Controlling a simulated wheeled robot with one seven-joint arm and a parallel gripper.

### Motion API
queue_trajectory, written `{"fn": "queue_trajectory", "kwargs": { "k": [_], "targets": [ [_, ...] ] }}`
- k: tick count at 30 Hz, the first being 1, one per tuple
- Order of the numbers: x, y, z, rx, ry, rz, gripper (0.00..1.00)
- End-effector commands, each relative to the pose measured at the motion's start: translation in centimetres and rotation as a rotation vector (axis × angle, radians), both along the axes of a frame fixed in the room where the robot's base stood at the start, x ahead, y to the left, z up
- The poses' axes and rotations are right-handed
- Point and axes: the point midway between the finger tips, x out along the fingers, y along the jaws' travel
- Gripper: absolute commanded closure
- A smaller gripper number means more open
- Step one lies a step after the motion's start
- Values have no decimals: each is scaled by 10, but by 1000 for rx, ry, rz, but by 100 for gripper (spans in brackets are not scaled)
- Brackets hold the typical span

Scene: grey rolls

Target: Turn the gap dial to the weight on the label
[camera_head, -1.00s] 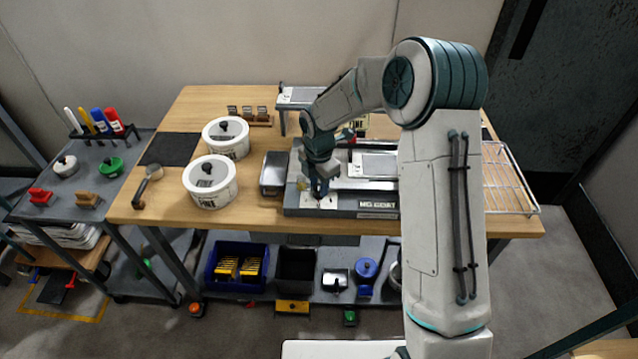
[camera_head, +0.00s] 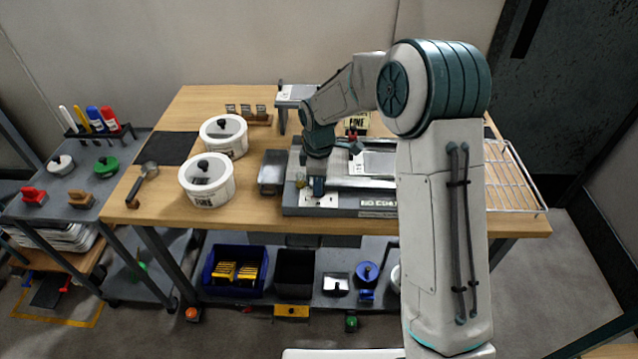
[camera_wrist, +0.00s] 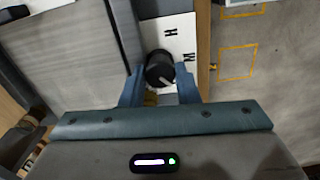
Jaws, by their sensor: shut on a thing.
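The gap dial (camera_wrist: 160,70) is a black round knob with a pale pointer line, on a white scale plate (camera_wrist: 176,32) marked with the letters H and M. My gripper (camera_wrist: 160,78) is shut on the dial, one blue finger on each side. In the head view my gripper (camera_head: 318,187) is down at the front left of the grey press-like machine (camera_head: 378,205), over the white plate (camera_head: 322,201), and the dial is hidden. The two white tubs carry labels: the front tub (camera_head: 210,190) appears to read FINE; the rear tub (camera_head: 223,146) is unclear.
A metal tray (camera_head: 272,183) stands just left of the machine. A card (camera_head: 357,122) with dark lettering stands behind my arm. A wire rack (camera_head: 512,185) is at the right end of the table. A dark mat (camera_head: 166,148) lies at the left.

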Motion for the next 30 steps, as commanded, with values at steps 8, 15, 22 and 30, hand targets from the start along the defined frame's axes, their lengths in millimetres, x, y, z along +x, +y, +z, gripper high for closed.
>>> {"fn": "queue_trajectory", "kwargs": {
  "k": [8, 15, 22, 30],
  "targets": [
    [1, 0, 1, 1, -3, -133, 94],
    [1, 0, 1, 1, -3, -179, 94],
    [1, 0, 1, 1, -3, -185, 94],
    [1, 0, 1, 1, -3, -184, 50]
  ]
}}
